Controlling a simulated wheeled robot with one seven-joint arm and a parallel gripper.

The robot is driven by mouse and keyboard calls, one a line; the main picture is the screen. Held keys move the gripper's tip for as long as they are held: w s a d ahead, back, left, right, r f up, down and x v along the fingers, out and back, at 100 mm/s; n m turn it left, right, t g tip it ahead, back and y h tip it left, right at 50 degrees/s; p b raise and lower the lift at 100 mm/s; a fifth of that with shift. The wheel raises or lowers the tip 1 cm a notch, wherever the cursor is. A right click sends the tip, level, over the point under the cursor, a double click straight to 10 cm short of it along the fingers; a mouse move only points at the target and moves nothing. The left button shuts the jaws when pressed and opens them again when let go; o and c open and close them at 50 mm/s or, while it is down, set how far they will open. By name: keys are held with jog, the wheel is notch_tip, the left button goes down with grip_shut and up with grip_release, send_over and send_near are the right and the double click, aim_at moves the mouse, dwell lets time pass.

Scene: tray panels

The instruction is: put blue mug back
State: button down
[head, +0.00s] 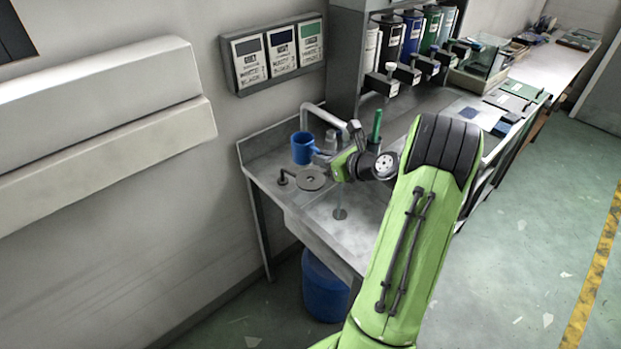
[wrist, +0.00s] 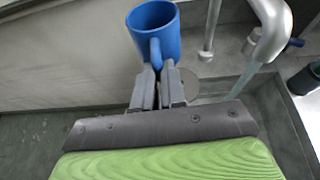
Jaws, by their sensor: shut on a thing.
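The blue mug (head: 303,148) is above the back left of the metal sink counter, near the faucet, and stands upright or nearly so. In the wrist view the mug (wrist: 155,28) is at the top centre with its handle toward me. My gripper (wrist: 160,72) is shut on the mug's handle. In the head view my gripper (head: 328,154) reaches the mug from the right, and its fingers are partly hidden by the wrist. Whether the mug touches the counter is hard to tell.
The metal faucet (head: 325,115) arches close behind and right of the mug. A round metal disc (head: 311,180) lies on the counter in front. A green upright object (head: 376,125) stands to the right. A wall rack of labelled panels (head: 275,55) hangs behind. A blue bin (head: 322,290) is below.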

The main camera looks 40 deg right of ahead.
notch_tip(320, 180, down, 9)
jog(key=d+b, duration=0.2)
jog(key=shift+s+m+h, duration=0.2)
jog(key=shift+m+h, duration=0.1)
jog(key=shift+h, duration=0.1)
jog(key=c, duration=1.2)
grip_release()
jog(key=shift+b, duration=0.3)
